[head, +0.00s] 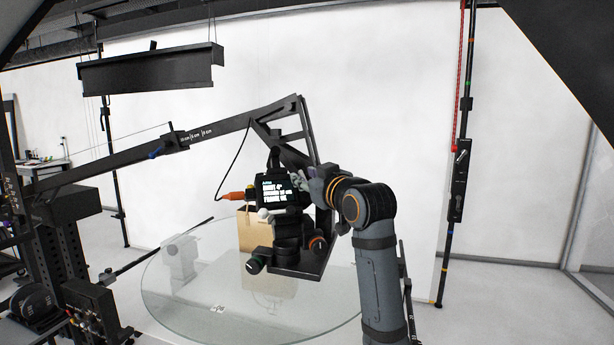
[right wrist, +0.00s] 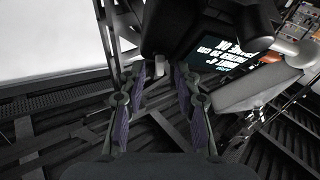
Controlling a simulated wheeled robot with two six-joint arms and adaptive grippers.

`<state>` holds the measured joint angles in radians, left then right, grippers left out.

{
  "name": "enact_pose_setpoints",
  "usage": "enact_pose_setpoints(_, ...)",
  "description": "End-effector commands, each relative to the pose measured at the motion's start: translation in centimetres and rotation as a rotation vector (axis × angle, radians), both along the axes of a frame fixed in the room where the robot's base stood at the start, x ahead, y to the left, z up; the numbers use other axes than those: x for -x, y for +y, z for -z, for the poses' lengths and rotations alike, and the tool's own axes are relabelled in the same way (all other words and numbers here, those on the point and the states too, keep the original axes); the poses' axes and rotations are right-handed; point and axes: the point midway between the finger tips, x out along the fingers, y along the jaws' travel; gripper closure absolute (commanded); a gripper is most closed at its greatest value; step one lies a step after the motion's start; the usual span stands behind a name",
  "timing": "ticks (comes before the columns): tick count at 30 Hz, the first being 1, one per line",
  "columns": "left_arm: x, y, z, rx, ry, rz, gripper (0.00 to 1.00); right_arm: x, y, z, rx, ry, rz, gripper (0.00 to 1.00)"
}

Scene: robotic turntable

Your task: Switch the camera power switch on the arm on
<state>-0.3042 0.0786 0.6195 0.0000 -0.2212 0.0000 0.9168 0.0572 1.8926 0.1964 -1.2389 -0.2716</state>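The camera (head: 290,225) hangs at the end of the black arm (head: 230,125), with a lit text screen (head: 277,190) on it. In the right wrist view the dark camera body (right wrist: 175,25) and screen (right wrist: 225,50) are upside down at the top. My right gripper (head: 312,188) is at the camera's right side, close beside the screen. The right wrist view shows its two fingers (right wrist: 161,75) apart with a gap. A small pale knob (right wrist: 161,64) shows between the fingertips; I cannot tell if it is the power switch or whether they touch it. My left gripper is not in view.
A round glass turntable (head: 190,300) lies below the camera, with a tan paper bag (head: 252,235) on it. An orange plug (head: 234,196) sticks out left of the screen. A black pole (head: 455,190) stands right, before the white wall (head: 400,90).

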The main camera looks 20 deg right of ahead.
Motion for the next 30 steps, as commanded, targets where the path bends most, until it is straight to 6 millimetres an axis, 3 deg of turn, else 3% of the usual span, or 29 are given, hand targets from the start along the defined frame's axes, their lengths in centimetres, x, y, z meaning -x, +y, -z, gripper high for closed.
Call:
enact_pose_setpoints(1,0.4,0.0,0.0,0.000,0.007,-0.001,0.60,0.0,0.0,0.0,0.000,0.000,0.000,0.75)
enact_pose_setpoints(7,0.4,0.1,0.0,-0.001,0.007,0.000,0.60,0.0,0.0,0.0,0.000,0.000,0.000,1.00)
enact_pose_setpoints(16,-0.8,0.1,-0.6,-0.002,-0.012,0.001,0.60,0.0,-0.1,-0.2,0.052,0.002,-0.030,1.00)
enact_pose_setpoints(28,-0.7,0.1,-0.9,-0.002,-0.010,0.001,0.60,0.0,0.1,0.0,0.144,0.001,-0.088,1.00)
enact_pose_setpoints(30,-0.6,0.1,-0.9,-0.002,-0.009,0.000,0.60,0.0,0.1,0.0,0.143,0.002,-0.087,0.84)
